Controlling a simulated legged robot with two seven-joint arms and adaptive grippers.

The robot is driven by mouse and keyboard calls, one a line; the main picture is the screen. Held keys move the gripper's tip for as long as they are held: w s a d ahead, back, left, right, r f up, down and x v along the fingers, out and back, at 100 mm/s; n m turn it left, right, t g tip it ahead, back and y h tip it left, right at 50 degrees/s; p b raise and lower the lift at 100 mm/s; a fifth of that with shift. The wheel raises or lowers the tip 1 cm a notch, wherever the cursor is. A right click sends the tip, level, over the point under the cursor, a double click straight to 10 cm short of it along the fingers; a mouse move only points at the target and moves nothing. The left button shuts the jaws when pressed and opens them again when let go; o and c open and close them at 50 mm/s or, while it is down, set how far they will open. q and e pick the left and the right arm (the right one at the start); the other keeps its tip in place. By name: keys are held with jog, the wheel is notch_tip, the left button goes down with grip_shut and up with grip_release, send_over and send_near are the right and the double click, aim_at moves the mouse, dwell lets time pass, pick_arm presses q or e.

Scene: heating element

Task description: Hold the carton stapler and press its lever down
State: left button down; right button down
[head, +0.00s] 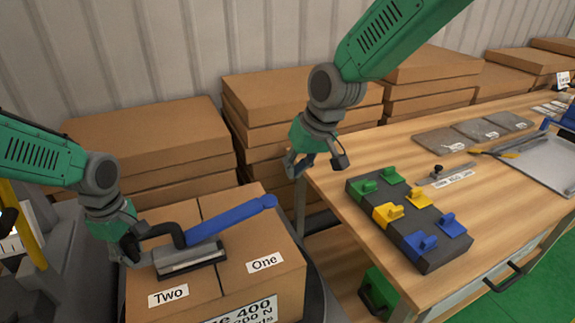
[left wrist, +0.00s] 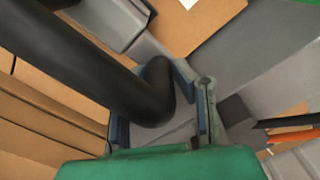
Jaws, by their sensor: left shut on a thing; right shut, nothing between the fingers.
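The carton stapler has a black handle (head: 158,230), a blue lever (head: 228,221) and a grey metal base (head: 190,259). It rests on top of a cardboard carton (head: 235,287), its lever slanting up to the right. My left gripper (head: 130,252) is shut on the black handle at the stapler's left end. In the left wrist view the thick black handle (left wrist: 85,62) runs between the fingers (left wrist: 160,125). My right gripper (head: 316,166) is empty and shut, in the air above and right of the lever, apart from it.
The carton carries labels "Two" (head: 168,295) and "One" (head: 265,263). A wooden workbench (head: 335,190) stands at the right, with a dark block (head: 410,220) bearing green, yellow and blue clips. Stacks of flat cardboard (head: 255,110) line the wall behind.

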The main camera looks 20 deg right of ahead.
pick_arm(q)
jog(key=c, duration=1.3)
grip_release()
jog(key=shift+d, duration=0.1)
jog(key=shift+o, duration=0.2)
